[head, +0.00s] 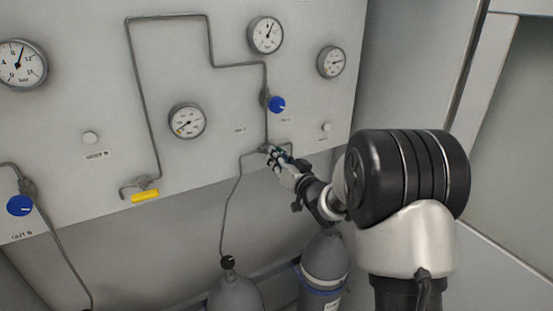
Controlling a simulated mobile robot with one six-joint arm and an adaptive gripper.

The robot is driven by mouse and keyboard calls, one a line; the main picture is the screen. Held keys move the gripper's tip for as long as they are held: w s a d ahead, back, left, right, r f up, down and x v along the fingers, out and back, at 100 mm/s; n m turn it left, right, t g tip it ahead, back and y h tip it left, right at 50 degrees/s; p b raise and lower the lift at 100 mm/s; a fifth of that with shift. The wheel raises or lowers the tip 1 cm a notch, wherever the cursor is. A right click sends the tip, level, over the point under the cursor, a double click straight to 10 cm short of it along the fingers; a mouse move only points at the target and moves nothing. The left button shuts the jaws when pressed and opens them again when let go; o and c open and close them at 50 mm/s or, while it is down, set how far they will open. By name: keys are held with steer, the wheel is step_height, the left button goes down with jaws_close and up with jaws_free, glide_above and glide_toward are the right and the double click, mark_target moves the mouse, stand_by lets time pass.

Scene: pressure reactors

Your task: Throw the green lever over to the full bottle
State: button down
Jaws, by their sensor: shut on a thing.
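The green lever (281,153) shows only as a small green-teal bit between my fingers, at the pipe junction low on the grey panel. My gripper (276,155) is shut on it, and the fingers hide most of it, so its exact angle cannot be told. Two grey gas bottles stand below the panel: a left bottle (236,292) with a dark top, joined to a thin pipe, and a right bottle (325,262) partly behind my arm. Which one is full cannot be told from here.
A blue knob (277,104) sits on the pipe just above my gripper. Gauges (187,121) (266,35) (331,62) are on the panel. A yellow lever (145,196) and another blue knob (20,206) are to the left. A wall stands close on the right.

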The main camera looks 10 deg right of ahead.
steer(key=shift+m+p, duration=0.3)
steer(key=shift+m, duration=1.9)
steer(key=c, duration=1.7)
jaws_free()
steer(key=shift+o, duration=0.2)
steer(key=v, duration=1.2)
